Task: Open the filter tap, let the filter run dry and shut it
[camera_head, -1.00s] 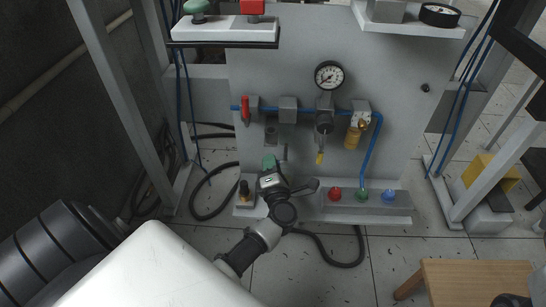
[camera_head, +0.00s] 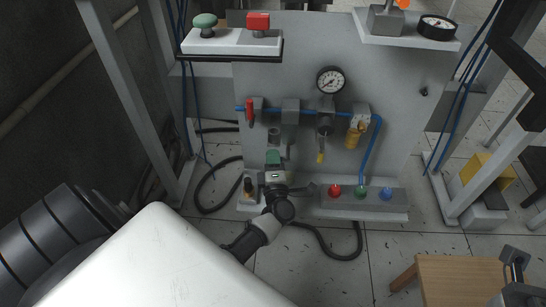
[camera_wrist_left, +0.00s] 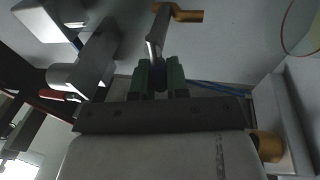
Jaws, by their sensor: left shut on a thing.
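My left gripper (camera_head: 273,158) reaches up in front of the grey panel (camera_head: 400,150), below the row of blue-piped units. Its green pads (camera_wrist_left: 160,78) are shut on a small dark piece, which I take for the filter tap. The pads hide most of it. A grey block (camera_head: 290,111) with a dim bowl hangs on the pipe just above. In the left wrist view a narrow grey part (camera_wrist_left: 157,35) with a brass end (camera_wrist_left: 185,16) stands beyond the pads. Part of my right gripper (camera_head: 515,265) shows at the lower right; its opening is unclear.
A pressure gauge (camera_head: 330,79), a red lever (camera_head: 250,110) and a yellow-brown bowl (camera_head: 355,137) are close around. Red, green and blue knobs (camera_head: 361,191) sit on the lower ledge. A wooden stool (camera_head: 450,280) stands at front right.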

